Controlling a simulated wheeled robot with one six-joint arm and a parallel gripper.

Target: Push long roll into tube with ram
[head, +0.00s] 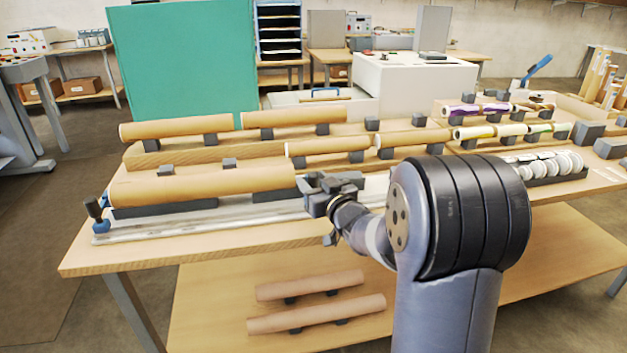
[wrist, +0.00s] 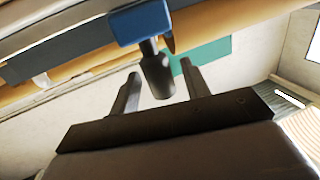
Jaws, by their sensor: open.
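A long, thick brown cardboard tube (head: 200,185) lies in a dark cradle on a metal rail (head: 235,220) along the table's front left. My gripper (head: 318,190) is just beyond the tube's right end. In the wrist view, my open gripper (wrist: 160,88) has its two fingers on either side of a dark knob (wrist: 157,75) hanging from a blue block (wrist: 140,23), apparently the ram. I cannot tell whether the fingers touch it. In the head view my gripper hides that block. Printed rolls (head: 490,131) lie at the back right; I cannot tell which is the long roll.
A blue-based clamp with a black knob (head: 95,211) stands at the rail's left end. Several brown tubes (head: 175,128) rest on grey blocks behind. Two tubes (head: 315,313) lie on the lower shelf.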

